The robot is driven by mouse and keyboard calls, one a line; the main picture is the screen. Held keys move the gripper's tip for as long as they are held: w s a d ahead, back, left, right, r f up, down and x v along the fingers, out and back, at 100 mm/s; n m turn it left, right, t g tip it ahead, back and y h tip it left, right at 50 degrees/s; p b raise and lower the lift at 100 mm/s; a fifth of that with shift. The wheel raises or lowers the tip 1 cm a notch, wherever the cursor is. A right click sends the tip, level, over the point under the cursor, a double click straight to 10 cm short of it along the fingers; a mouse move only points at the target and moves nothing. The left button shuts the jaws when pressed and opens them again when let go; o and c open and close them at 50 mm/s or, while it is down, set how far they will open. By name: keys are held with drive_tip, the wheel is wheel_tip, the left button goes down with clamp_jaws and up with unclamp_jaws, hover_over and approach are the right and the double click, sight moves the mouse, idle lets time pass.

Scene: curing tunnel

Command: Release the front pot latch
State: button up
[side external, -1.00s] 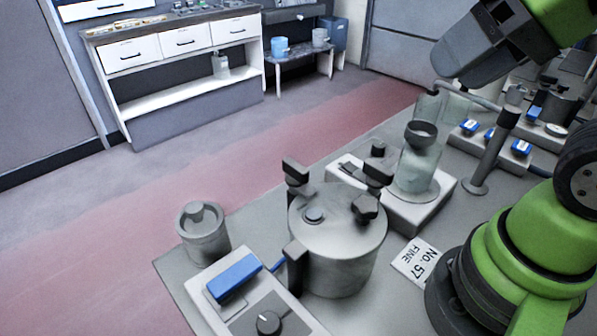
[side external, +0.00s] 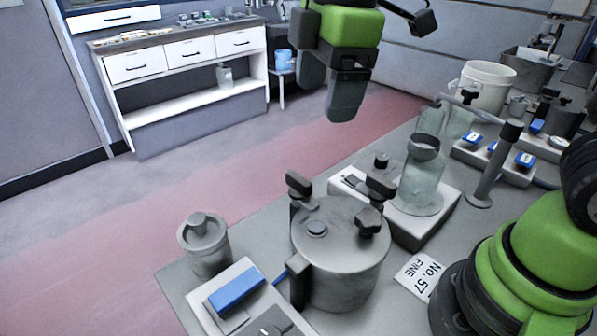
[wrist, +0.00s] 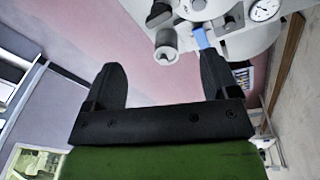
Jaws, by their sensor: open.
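The grey pot (side external: 338,262) stands upright on the bench in the side view. Dark clamp-like latches rise around its lid: one at the back left (side external: 298,187), one at the back right (side external: 380,187) and one at the right (side external: 369,221). A dark upright piece (side external: 297,277) is on its front left side. I cannot tell which is the front latch. My gripper (side external: 330,100) is high above and behind the pot, apart from it, with fingers downward. In the wrist view my gripper (wrist: 160,75) is open and empty.
A lidded canister (side external: 204,243) and a control box with a blue block (side external: 236,287) stand left of the pot. A glass bottle (side external: 421,178) on a white base, a metal post (side external: 492,165) and a white bucket (side external: 488,84) stand to the right.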

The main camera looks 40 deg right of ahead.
sight(298, 177)
drive_tip(key=w+f+n, duration=0.1)
drive_tip(key=f, duration=0.3)
drive_tip(key=a+f+n, duration=0.1)
drive_tip(key=f, duration=0.4)
drive_tip(key=w+a+f+n+g, duration=0.1)
drive_tip(key=f+n, duration=0.1)
drive_tip(key=f, duration=0.2)
drive_tip(key=shift+w+f+h, duration=0.3)
drive_tip(key=shift+f+h, duration=0.05)
drive_tip(key=shift+h, duration=0.05)
drive_tip(key=c, duration=0.9)
